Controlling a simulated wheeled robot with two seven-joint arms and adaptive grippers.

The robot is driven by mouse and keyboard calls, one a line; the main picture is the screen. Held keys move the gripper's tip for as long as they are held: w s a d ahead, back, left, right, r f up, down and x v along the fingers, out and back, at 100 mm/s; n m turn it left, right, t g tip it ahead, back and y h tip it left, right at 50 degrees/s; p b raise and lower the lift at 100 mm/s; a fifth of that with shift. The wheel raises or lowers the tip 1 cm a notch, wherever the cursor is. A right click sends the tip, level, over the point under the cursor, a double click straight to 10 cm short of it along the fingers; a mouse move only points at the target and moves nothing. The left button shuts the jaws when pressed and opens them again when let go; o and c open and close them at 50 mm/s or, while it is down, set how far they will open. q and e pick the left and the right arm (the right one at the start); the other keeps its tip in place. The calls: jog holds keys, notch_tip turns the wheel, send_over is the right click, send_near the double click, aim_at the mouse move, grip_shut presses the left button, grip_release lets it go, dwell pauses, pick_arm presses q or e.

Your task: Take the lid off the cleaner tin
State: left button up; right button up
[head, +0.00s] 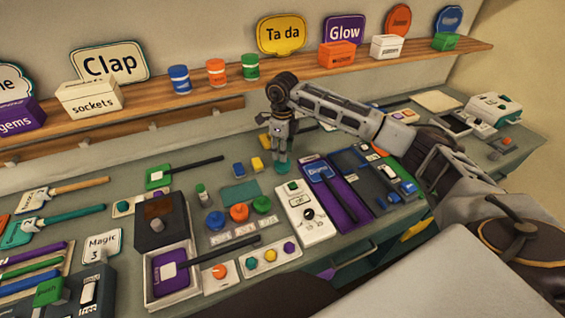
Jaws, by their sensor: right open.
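My right gripper (282,156) points down over the back of the counter, its fingers open around or just above a small round teal thing (283,168). The fingers hide part of that thing, and I cannot tell whether they touch it. It may be the cleaner tin or its lid, but no label on it can be read. Three small round tops, blue (215,221), orange (239,212) and green (262,204), sit in a row nearer the front. My left gripper is not in view.
A small green-topped bottle (201,194) and blue and yellow blocks (257,164) stand left of the gripper. A white switch box (304,211) and purple tray (338,192) lie in front. The wooden shelf (215,92) with three cans runs behind.

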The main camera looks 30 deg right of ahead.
jog(key=shift+d+f+p, duration=0.1)
jog(key=shift+f+p, duration=0.2)
jog(key=shift+f, duration=1.65)
jog(key=c, duration=0.9)
